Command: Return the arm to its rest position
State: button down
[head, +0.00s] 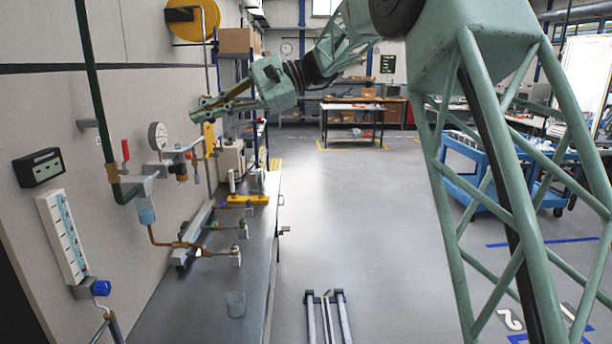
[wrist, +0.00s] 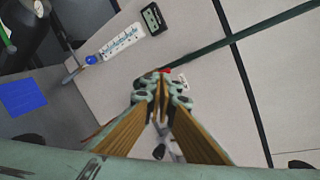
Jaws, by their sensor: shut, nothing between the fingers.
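My gripper (head: 198,112) is at the end of my green lattice arm, which reaches in from the upper right in the head view. Its fingers point left toward the panelled wall, above the pipework and the bench. In the wrist view the fingertips (wrist: 160,84) are together, with nothing held between them. Small parts of the pipework behind the fingers are hidden there.
A pressure gauge (head: 157,135) and a red-handled valve (head: 125,150) are on the wall pipework. A dark bench (head: 200,290) below carries fittings and a clear cup (head: 235,303). The grey floor (head: 375,220) is largely open. A blue cart (head: 470,185) stands right.

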jog(key=s+d+f+n+t+h+b, duration=0.1)
jog(key=s+d+f+h, duration=0.3)
jog(key=s+d+f, duration=0.4)
jog(key=s+d+f+n+t+h+b, duration=0.2)
jog(key=s+d+f+h, duration=0.3)
jog(key=s+d, duration=1.8)
jog(key=s+d+f+n+t+h+b, duration=0.1)
jog(key=s+d+f+t+h, duration=0.3)
jog(key=s+d+f, duration=0.7)
jog(key=s+d+n, duration=0.1)
jog(key=s+d, duration=0.4)
jog(key=s, duration=0.5)
jog(key=shift+f+h+b, duration=0.2)
jog(key=shift+h+b, duration=0.1)
jog(key=shift+b, duration=0.05)
jog(key=shift+w+r, duration=0.1)
